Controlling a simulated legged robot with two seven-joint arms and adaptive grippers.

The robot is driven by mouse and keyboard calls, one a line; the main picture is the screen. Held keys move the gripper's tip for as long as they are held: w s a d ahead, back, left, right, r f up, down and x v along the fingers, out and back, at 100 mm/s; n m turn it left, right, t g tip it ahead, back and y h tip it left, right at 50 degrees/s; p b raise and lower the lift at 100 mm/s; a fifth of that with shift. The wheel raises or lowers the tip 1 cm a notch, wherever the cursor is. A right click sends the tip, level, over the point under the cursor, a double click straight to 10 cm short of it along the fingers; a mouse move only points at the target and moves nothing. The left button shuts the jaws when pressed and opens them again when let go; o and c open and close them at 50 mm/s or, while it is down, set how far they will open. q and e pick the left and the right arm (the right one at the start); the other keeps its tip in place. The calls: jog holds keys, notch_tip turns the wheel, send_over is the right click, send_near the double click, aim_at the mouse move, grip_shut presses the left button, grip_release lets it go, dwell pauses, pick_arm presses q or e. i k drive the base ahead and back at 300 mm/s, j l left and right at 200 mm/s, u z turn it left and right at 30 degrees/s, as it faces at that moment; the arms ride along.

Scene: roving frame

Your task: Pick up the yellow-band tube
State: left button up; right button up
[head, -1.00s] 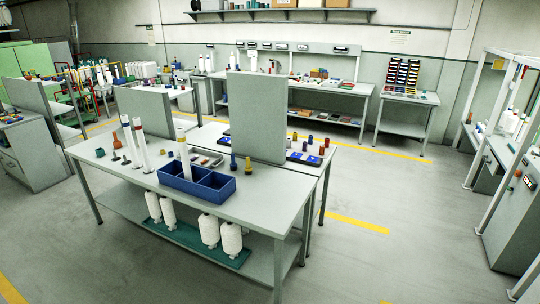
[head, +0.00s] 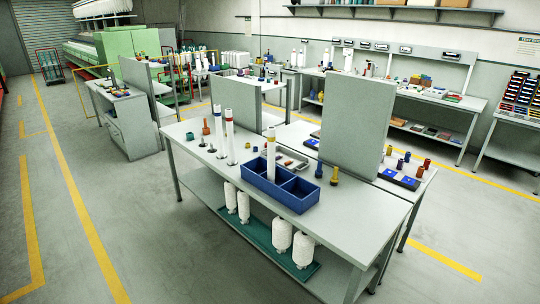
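A white tube with a yellow band near its top (head: 270,158) stands upright in the left part of the blue divided bin (head: 296,202) on the near grey table. Two other tall white tubes stand on the table to the left of the bin: one with a red band (head: 229,140) and one with a darker band (head: 218,135). Neither of my grippers shows in the head view.
The near table (head: 345,222) also bears small spools, a grey tray and a yellow spool (head: 334,176). A grey upright panel (head: 357,130) stands behind the bin. White cones (head: 303,250) sit on the lower shelf. The floor in front is clear.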

aim_at(271, 137)
jog(key=i+z, duration=0.1)
jog(key=i+u, duration=0.1)
jog(key=u, duration=3.05)
jog(key=z, duration=3.15)
jog(key=i+j+z, duration=0.2)
jog(key=i, duration=0.3)
jog(key=i+j+z, duration=0.15)
jog(key=i+j, duration=0.15)
jog(key=i, duration=0.2)
